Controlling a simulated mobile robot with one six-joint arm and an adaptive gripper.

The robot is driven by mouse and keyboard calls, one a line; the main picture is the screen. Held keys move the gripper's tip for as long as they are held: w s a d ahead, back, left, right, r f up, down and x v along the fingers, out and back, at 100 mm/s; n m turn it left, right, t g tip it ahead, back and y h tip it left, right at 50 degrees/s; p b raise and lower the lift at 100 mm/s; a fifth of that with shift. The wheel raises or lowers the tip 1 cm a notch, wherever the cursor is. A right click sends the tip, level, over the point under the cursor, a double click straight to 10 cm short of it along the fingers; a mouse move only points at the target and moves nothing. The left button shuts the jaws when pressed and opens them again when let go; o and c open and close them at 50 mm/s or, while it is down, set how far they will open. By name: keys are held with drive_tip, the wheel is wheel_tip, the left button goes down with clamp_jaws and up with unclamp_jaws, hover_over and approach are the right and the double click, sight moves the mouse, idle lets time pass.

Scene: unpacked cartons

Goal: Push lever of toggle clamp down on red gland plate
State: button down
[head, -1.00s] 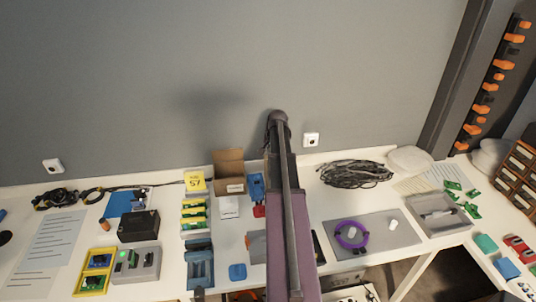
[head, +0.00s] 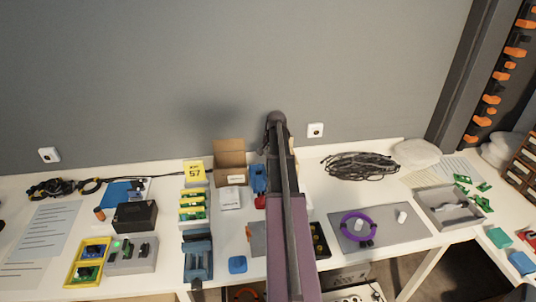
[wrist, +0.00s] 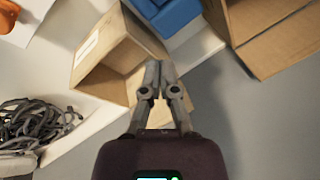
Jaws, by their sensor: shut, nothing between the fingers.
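My gripper (wrist: 160,78) shows in the wrist view with its two fingers together, empty, in front of an open cardboard carton. In the head view my arm runs up the middle and hides part of the table; the fingers cannot be made out there. A small red piece (head: 260,202) lies just left of my arm, beside a blue object (head: 258,178). It is too small and partly covered to tell whether it is the red gland plate. I cannot make out a toggle clamp or its lever in either view.
An open carton (head: 229,165) stands against the wall; black cables (head: 360,166) lie right of my arm. A grey mat (head: 382,236) holds a purple ring (head: 357,227). A blue fixture (head: 197,256) is at the front left. In the wrist view, a carton (wrist: 118,58) is close by.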

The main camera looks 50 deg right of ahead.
sight(261, 165)
drive_tip(key=shift+s+a+f+b, duration=0.15)
drive_tip(key=shift+a+f, duration=0.1)
drive_tip(key=shift+a, duration=0.35)
drive_tip(key=shift+s+a+f+b, duration=0.1)
drive_tip(key=shift+a+f+b, duration=0.1)
drive_tip(key=shift+a, duration=0.4)
drive_tip(key=shift+s+a+f+b, duration=0.15)
drive_tip(key=shift+a+f, duration=0.1)
drive_tip(key=shift+a, duration=0.35)
drive_tip(key=shift+a, duration=0.1)
drive_tip(key=shift+s+a+f, duration=0.25)
drive_tip(key=shift+s+a, duration=0.25)
drive_tip(key=shift+a, duration=0.15)
drive_tip(key=shift+w, duration=0.1)
drive_tip(key=shift+w+d+r, duration=0.1)
drive_tip(key=shift+w+d, duration=0.45)
drive_tip(key=shift+w, duration=0.1)
drive_tip(key=shift+d, duration=0.15)
